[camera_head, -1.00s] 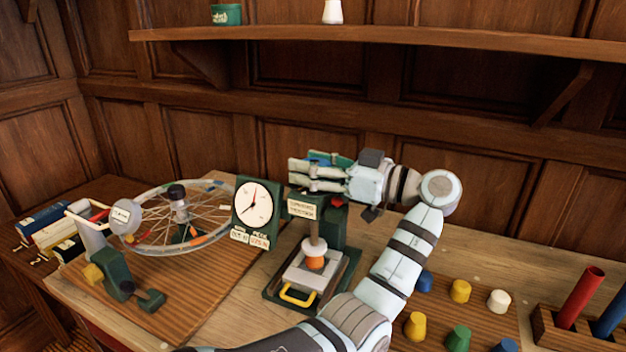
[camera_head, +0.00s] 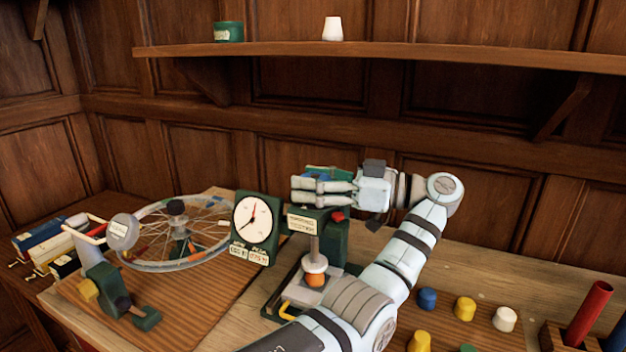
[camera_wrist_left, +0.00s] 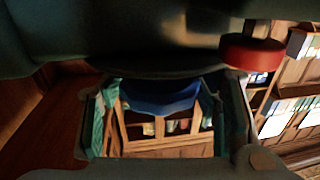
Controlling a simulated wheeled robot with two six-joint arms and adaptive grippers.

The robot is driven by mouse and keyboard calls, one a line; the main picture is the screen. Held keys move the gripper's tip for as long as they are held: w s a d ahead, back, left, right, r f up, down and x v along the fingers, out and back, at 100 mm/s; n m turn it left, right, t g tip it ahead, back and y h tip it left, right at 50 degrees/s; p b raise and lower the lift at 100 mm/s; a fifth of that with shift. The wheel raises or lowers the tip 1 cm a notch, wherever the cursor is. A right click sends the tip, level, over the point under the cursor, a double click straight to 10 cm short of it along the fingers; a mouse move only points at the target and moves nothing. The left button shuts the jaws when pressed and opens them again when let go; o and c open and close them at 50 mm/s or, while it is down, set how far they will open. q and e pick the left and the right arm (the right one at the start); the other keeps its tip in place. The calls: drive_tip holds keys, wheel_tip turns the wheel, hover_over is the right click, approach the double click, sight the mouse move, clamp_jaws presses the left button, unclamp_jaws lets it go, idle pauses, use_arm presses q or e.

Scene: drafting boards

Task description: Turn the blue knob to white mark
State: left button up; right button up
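The blue knob (camera_head: 324,171) is at the top of a green press-like stand (camera_head: 334,245). Only a bit of it shows in the head view, behind the fingers. In the left wrist view the blue knob (camera_wrist_left: 160,98) lies between the two fingers. My left gripper (camera_head: 300,188) comes from the right with its fingers around the knob. I cannot tell whether the pads press on it or stand slightly off. I cannot make out a white mark beside the knob; fingers hide much of that area. My right gripper is not in view.
A dial gauge (camera_head: 257,218) stands close left of the fingers. A spoked wheel (camera_head: 215,247) lies farther left. A red knob (camera_head: 338,216) sits below the gripper. Several coloured pegs, including a yellow one (camera_head: 465,308), are at the front right. A shelf (camera_head: 400,54) runs above.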

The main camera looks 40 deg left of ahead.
use_arm(q)
drive_tip(key=shift+o, duration=0.7)
wheel_tip(320, 180, up, 10)
drive_tip(key=shift+r, duration=0.1)
